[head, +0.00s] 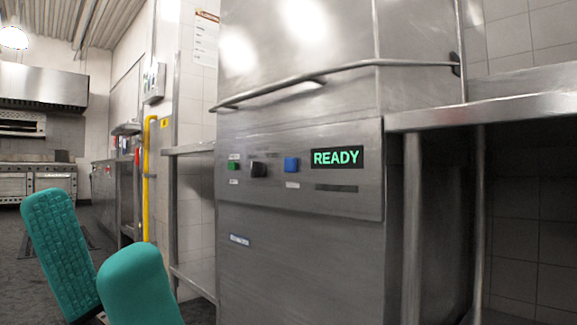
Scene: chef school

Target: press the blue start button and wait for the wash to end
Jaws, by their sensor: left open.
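The steel dishwasher (300,250) stands in front of me in the head view. The blue start button (291,164) is on its front panel, just left of the display (337,157), which reads READY in green letters. A green button (234,166) and a black knob (259,169) are to the left of the blue button. My left gripper (98,255) is at the lower left, with two teal padded fingers spread apart and nothing between them. It is well to the left of the panel and below it, touching nothing. My right gripper is not in view.
A bar handle (335,74) crosses the hood above the panel. A steel table (490,112) adjoins the dishwasher on the right, and a steel stand (190,149) on the left. A yellow pipe (146,180) runs down the left wall. Open floor lies at the far left.

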